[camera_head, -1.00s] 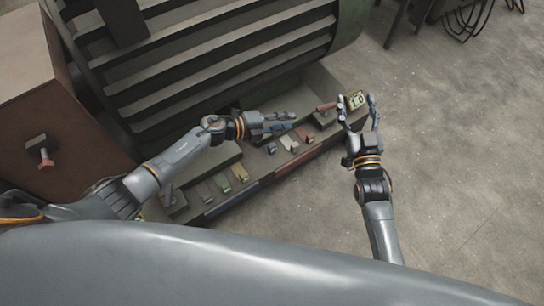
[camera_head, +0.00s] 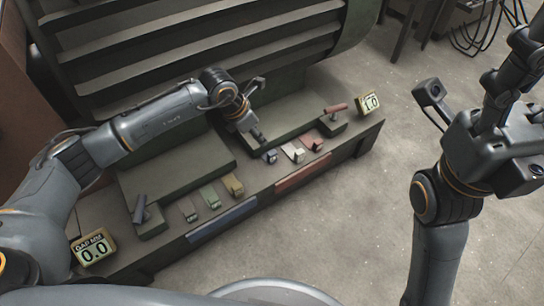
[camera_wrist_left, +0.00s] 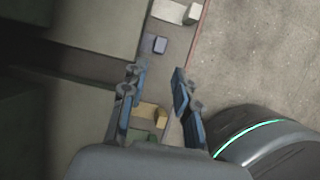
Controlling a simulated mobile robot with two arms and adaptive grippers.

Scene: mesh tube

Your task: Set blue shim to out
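The blue shim (camera_head: 271,156) is a small blue-grey block in the row of shims along the front ledge of the bench. It also shows in the left wrist view (camera_wrist_left: 160,45), beyond my fingertips. My left gripper (camera_head: 259,138) points down just behind and left of it. In the left wrist view my left gripper (camera_wrist_left: 158,88) has its fingers apart with nothing between them, and the blue shim is apart from them. My right gripper (camera_head: 505,150) is raised at the right edge; its fingers do not show clearly.
White (camera_head: 294,152) and red (camera_head: 314,143) shims stand to the right. Olive-yellow (camera_head: 233,185), green (camera_head: 210,197) and grey-brown (camera_head: 187,210) shims stand to the left. Levers stand dark left (camera_head: 140,208), red right (camera_head: 336,108).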

